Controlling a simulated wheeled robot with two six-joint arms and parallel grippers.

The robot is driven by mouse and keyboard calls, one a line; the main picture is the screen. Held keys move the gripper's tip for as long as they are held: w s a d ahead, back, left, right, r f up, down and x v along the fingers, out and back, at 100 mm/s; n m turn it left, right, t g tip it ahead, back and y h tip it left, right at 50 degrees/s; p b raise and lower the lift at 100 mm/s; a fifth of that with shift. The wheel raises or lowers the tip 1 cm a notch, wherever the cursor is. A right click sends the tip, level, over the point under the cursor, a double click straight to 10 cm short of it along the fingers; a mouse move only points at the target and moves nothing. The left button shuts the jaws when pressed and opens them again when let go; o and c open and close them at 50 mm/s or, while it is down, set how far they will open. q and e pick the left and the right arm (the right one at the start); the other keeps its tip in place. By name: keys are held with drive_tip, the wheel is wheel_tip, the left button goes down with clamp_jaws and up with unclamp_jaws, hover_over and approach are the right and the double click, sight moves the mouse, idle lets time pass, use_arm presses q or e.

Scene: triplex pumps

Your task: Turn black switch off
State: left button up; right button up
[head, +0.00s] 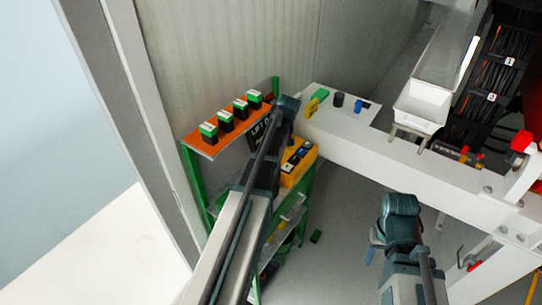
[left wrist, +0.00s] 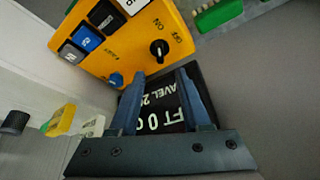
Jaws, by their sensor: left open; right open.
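The yellow box also shows in the head view (head: 300,160), on the green rack. My left gripper (left wrist: 160,74) is open and empty, its fingertips just short of the switch and apart from it. In the head view its fingers are hidden behind the wrist. My right gripper (head: 373,246) is open, pointing down at lower right, away from the box; its fingers are partly hidden.
A black display (left wrist: 160,108) with white text lies behind my left fingers. Blue and black buttons and a small blue knob (left wrist: 116,80) share the box face. An orange shelf (head: 203,146) with several green-topped blocks is left of my left arm. A white beam (head: 365,158) runs behind.

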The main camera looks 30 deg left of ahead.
use_arm(q)
drive_tip(key=b+x, duration=0.7)
drive_tip(key=x, duration=0.1)
drive_tip(key=shift+f, duration=0.25)
clamp_jaws()
